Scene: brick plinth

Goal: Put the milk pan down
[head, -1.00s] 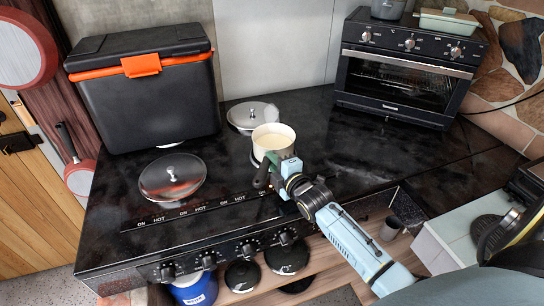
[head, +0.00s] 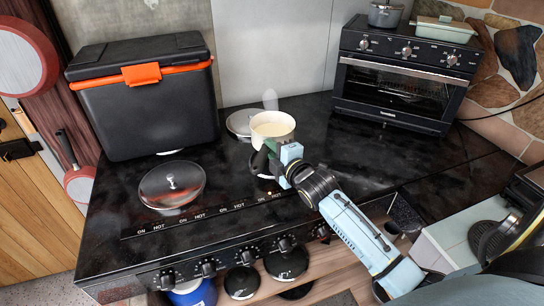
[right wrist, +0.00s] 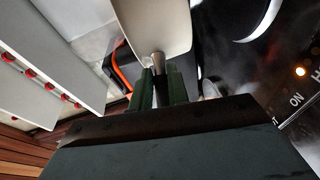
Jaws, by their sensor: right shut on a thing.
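The milk pan (head: 272,127) is cream-white with pale contents and stands roughly upright over the black hob in the head view. My right gripper (head: 268,155) is at its near side, shut on the pan's handle. The right wrist view shows the handle (right wrist: 158,66) between the two dark green fingers (right wrist: 162,88), with the pan's side (right wrist: 155,28) beyond. A pale reflection below the pan suggests it is raised off the hob; the gap itself is hard to judge. My left gripper is not in view.
A glass lid (head: 171,186) lies on the hob at front left; a silver lid (head: 238,124) is behind the pan, partly hidden. A black cool box (head: 145,110) is at back left and an oven (head: 395,85) at back right. The hob (head: 345,155) is clear to the pan's right.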

